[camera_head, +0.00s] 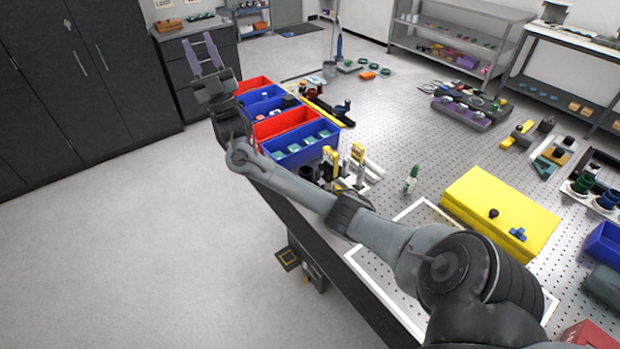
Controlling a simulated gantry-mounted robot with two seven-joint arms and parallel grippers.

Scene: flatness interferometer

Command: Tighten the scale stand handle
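My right arm reaches from the lower right across the table's left edge. My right gripper (204,54) is raised at the upper left, beyond the row of bins, its two fingers apart and nothing seen between them. My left gripper is out of view. I cannot say for sure which thing is the scale stand or its handle. A yellow box (480,200) on the table bears a black knob (493,213) and a blue cross-shaped knob (517,234). Several upright yellow and black parts (357,155) stand behind my forearm, partly hidden by it.
Red and blue bins (299,152) line the perforated table's (430,140) left edge. A small green and white bottle (411,178) stands left of the yellow box. Dark cabinets (75,75) stand at the left, shelves (450,40) at the back. The floor (130,240) at left is clear.

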